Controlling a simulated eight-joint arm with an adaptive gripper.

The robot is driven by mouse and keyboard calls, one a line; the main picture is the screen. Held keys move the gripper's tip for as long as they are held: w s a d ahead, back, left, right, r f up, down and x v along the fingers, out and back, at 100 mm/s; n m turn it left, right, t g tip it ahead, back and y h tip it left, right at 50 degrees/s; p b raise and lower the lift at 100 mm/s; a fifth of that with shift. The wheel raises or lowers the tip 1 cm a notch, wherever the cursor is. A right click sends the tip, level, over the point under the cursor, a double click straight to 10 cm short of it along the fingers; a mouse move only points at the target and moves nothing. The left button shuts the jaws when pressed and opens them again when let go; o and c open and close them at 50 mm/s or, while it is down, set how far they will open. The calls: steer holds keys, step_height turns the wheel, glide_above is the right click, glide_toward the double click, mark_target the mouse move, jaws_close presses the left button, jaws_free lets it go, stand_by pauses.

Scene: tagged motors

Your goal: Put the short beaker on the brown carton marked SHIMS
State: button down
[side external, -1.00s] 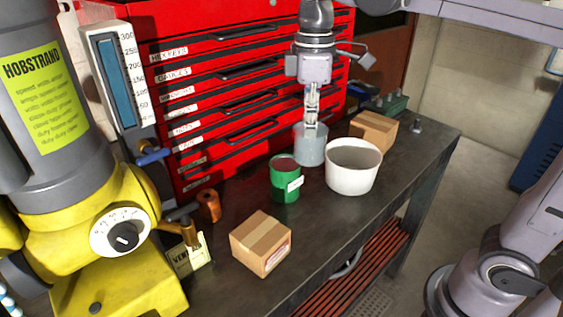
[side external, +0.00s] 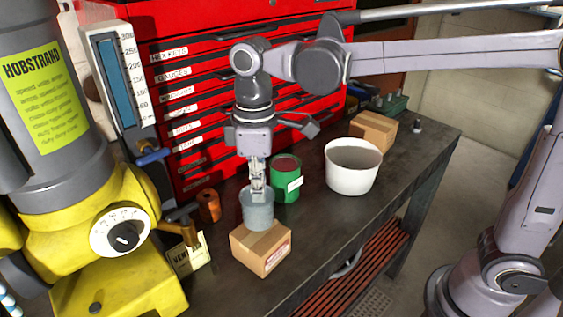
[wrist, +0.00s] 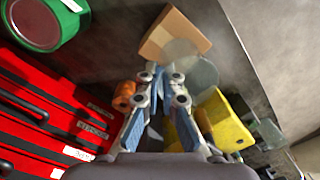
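The short beaker (side external: 257,212) is a translucent grey cup, upright, with its wall in the fingers of my gripper (side external: 257,190). A brown carton (side external: 262,250) lies at the front of the bench, with a small label whose words I cannot read. The beaker's base overlaps the carton's top in the side view; I cannot tell whether they touch. In the wrist view the beaker (wrist: 201,72) shows faintly beyond my gripper (wrist: 164,82) and partly over the carton (wrist: 172,32). A second brown carton (side external: 373,131) stands at the back right.
A green can (side external: 286,181) stands close behind and right of the beaker. A white bucket (side external: 352,172) is farther right. A copper-coloured spool (side external: 208,206), a small sign (side external: 188,257) and a yellow machine (side external: 125,260) are on the left. Red drawers (side external: 215,60) stand behind.

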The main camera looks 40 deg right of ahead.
steer(key=shift+f, duration=1.55)
steer(key=shift+f, duration=0.1)
steer(key=c, duration=1.5)
jaws_free()
step_height(320, 180, up, 12)
steer(key=s+d+f+m+t, duration=0.2)
steer(key=d+f+m, duration=0.1)
steer(key=d, duration=0.3)
steer(key=s+d+f+m+t, duration=0.2)
steer(key=d+f+m+t, duration=0.1)
steer(key=d+f, duration=0.3)
steer(key=s+d+f+m+t, duration=0.2)
steer(key=s+d+f+m, duration=0.1)
steer(key=d, duration=0.4)
steer(key=shift+s+f, duration=0.1)
steer(key=shift+f, duration=0.8)
steer(key=shift+a, duration=0.1)
